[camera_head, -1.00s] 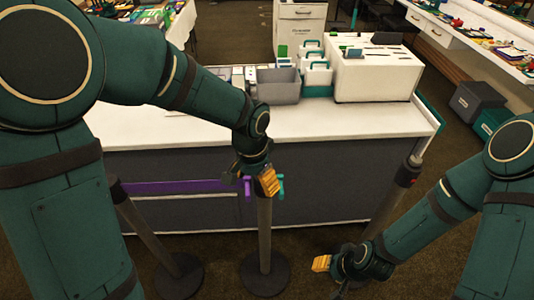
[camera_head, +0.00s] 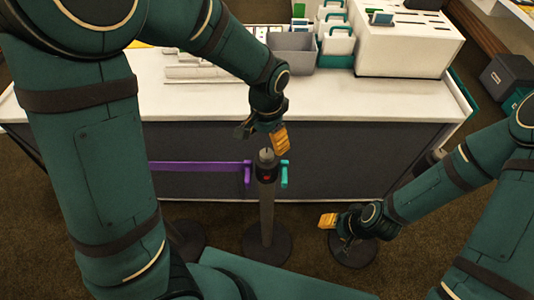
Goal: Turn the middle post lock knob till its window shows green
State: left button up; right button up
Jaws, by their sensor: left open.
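The middle post (camera_head: 267,212) stands upright on a round dark base in front of the counter. Its dark head carries a grey knob (camera_head: 266,155) on top and a small window (camera_head: 266,177) that shows red. My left gripper (camera_head: 262,134) is open, its dark finger to the left and its orange-padded finger to the right, just above the knob. I cannot tell whether it touches the knob. My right gripper (camera_head: 337,231) hangs low to the right, away from the middle post; its opening is unclear.
A purple belt (camera_head: 200,167) runs left from the post, and a teal clip (camera_head: 284,174) sticks out to its right. The white counter (camera_head: 350,98) stands close behind with a grey bin (camera_head: 292,53) and a white box (camera_head: 407,42). Another post base (camera_head: 353,250) is under my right gripper.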

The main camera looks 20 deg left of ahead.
aim_at(267, 153)
pick_arm(q)
notch_tip(267, 153, down, 7)
jog(key=shift+r+b, duration=0.2)
jog(key=shift+b, duration=0.45)
jog(key=c, duration=1.2)
